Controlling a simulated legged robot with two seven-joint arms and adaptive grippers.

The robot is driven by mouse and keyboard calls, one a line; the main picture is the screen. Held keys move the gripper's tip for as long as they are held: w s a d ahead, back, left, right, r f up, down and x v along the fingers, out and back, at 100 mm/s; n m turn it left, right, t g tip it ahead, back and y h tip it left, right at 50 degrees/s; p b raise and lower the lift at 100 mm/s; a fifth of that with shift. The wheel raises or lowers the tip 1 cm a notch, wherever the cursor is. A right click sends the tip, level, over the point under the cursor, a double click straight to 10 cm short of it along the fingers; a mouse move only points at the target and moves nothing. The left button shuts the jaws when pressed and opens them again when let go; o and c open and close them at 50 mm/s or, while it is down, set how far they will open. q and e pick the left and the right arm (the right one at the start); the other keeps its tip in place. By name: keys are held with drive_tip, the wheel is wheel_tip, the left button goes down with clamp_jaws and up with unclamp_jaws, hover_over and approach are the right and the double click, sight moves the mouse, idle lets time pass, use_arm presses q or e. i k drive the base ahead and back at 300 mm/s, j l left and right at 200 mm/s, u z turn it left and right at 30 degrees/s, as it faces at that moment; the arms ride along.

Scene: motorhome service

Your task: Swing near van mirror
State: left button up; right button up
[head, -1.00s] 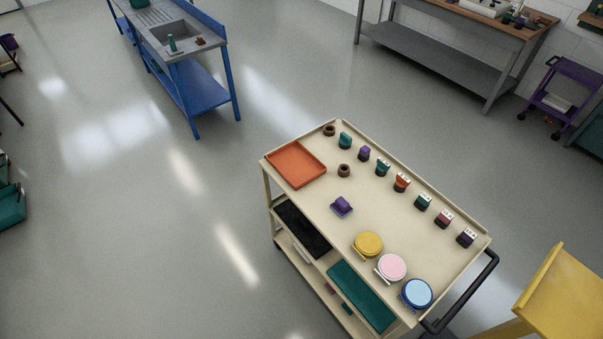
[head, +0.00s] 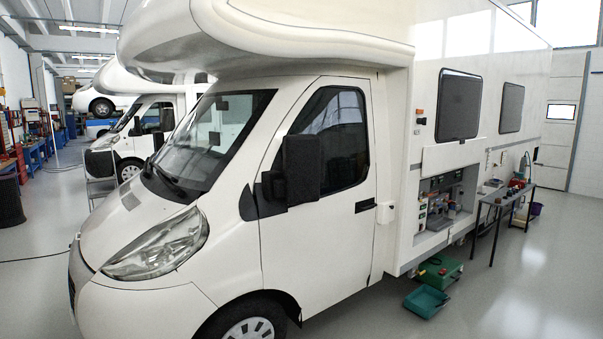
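The near white motorhome (head: 330,235) fills the middle of the head view, with its front to the left. Its near side mirror (head: 301,168) is a large dark housing standing out from the cab door, in front of the side window (head: 345,125). A dark mirror arm joins it to the door at its left. The mirror's glass face cannot be made out. Neither of my grippers is in view.
A second white motorhome (head: 150,125) stands behind. An open service hatch (head: 440,200) is in the near van's side, with green bins (head: 427,301) on the floor below. A narrow table (head: 500,195) stands at the right. Grey floor is clear at the lower right.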

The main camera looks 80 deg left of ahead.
sight(303, 157)
drive_tip(key=u, duration=0.45)
drive_tip(key=i+u, duration=0.15)
drive_tip(key=u, duration=0.3)
drive_tip(key=i+u, duration=0.1)
drive_tip(key=u, duration=0.75)
drive_tip(key=i+l+u, duration=0.1)
drive_tip(key=u, duration=0.35)
drive_tip(key=i+l+u, duration=0.3)
drive_tip(key=l, duration=0.15)
drive_tip(key=i+l+u, duration=0.2)
drive_tip(key=l+u, duration=0.15)
drive_tip(key=l, duration=0.15)
drive_tip(key=i+l+u, duration=0.15)
drive_tip(key=l+u, duration=0.15)
drive_tip(key=l, duration=0.25)
drive_tip(key=i+l+u, duration=0.1)
drive_tip(key=l+u, duration=0.2)
drive_tip(key=l, duration=0.3)
drive_tip(key=l+u, duration=0.3)
drive_tip(key=l, duration=2)
drive_tip(key=i, duration=0.2)
